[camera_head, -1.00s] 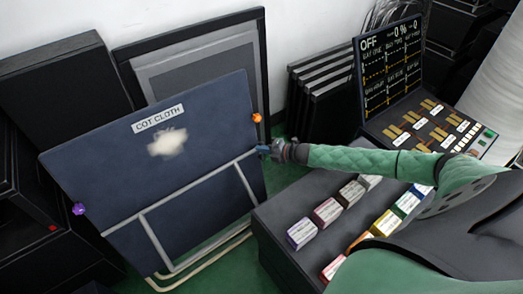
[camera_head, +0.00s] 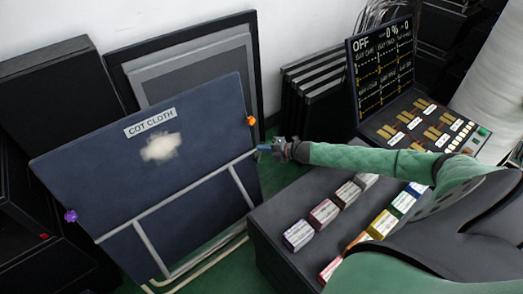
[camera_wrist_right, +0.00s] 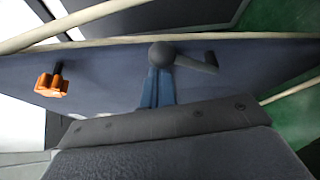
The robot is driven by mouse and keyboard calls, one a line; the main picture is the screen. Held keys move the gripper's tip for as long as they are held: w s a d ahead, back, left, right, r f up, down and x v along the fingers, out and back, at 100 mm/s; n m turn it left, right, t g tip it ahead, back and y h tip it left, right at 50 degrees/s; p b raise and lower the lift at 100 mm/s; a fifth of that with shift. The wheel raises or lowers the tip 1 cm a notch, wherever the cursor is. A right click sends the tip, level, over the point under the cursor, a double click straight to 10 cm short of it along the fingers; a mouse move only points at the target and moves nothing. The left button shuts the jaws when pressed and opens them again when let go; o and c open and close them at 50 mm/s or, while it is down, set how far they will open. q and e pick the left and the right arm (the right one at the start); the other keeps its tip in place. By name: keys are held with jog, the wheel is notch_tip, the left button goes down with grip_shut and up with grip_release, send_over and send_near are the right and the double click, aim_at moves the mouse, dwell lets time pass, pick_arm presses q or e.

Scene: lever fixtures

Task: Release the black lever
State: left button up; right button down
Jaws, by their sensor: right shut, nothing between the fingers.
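The black lever (camera_wrist_right: 195,60) shows in the right wrist view. It has a round dark hub and a short arm pointing right, on the edge of the dark blue panel (camera_wrist_right: 110,75). My right gripper (camera_wrist_right: 157,88) is shut, its blue fingers together just below the hub. I cannot tell whether they touch it. In the head view my right gripper (camera_head: 264,149) is at the right edge of the panel (camera_head: 95,180) labelled COT CLOTH, below an orange knob (camera_head: 250,120). The lever cannot be made out there. My left gripper is out of view.
The orange knob also shows in the right wrist view (camera_wrist_right: 50,85). A purple knob (camera_head: 71,216) is on the panel's left edge. A grey box (camera_head: 285,210) with several coloured blocks stands below my right arm. A control console (camera_head: 400,110) is behind it. Green floor shows between.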

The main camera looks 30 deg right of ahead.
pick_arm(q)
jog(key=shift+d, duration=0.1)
pick_arm(e)
jog(key=shift+d, duration=0.15)
dwell(0.4)
